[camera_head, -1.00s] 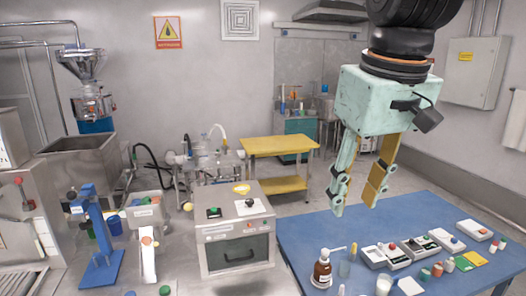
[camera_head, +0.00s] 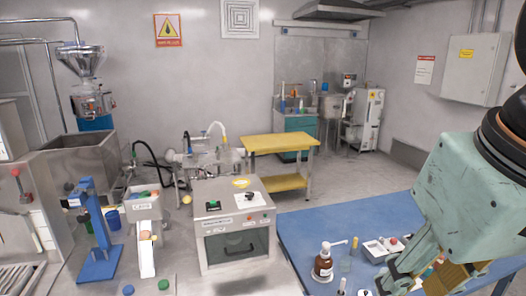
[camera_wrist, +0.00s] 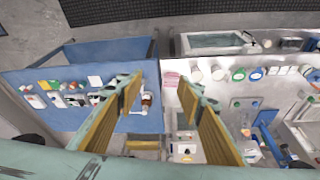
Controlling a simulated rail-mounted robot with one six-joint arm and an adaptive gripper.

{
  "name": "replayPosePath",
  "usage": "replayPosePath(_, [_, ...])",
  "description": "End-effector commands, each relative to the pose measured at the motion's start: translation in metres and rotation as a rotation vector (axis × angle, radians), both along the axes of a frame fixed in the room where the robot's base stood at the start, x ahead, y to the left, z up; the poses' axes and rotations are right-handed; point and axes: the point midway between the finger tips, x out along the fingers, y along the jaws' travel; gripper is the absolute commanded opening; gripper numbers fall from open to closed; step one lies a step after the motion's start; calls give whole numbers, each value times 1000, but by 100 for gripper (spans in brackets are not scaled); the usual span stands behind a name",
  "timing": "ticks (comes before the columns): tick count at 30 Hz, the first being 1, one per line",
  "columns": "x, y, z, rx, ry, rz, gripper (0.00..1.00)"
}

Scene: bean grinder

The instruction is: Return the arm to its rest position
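My gripper (camera_head: 408,283) is at the lower right of the head view, over the right part of the blue table (camera_head: 318,228). Its pale green body fills that corner and hides part of the table and the small items there. In the wrist view, the two yellow-padded fingers of my gripper (camera_wrist: 160,98) stand wide apart with nothing between them. The wrist camera looks down on the blue table (camera_wrist: 72,118) at left and a light worktop (camera_wrist: 222,108) at right. The rest position itself is not marked in any view.
A white boxy machine (camera_head: 235,228) is left of the table, with a blue stand (camera_head: 98,262) farther left. A yellow cart (camera_head: 280,143) stands behind. Open floor lies behind the blue table.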

Motion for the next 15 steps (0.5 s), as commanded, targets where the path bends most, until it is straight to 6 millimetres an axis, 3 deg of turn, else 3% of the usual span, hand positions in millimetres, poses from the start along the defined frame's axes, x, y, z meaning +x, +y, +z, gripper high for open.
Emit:
replayPosePath(6, [-24,-3,-17,8,-14,-33,35])
replayPosePath(15, [-31,-4,-22,11,-16,-45,35])
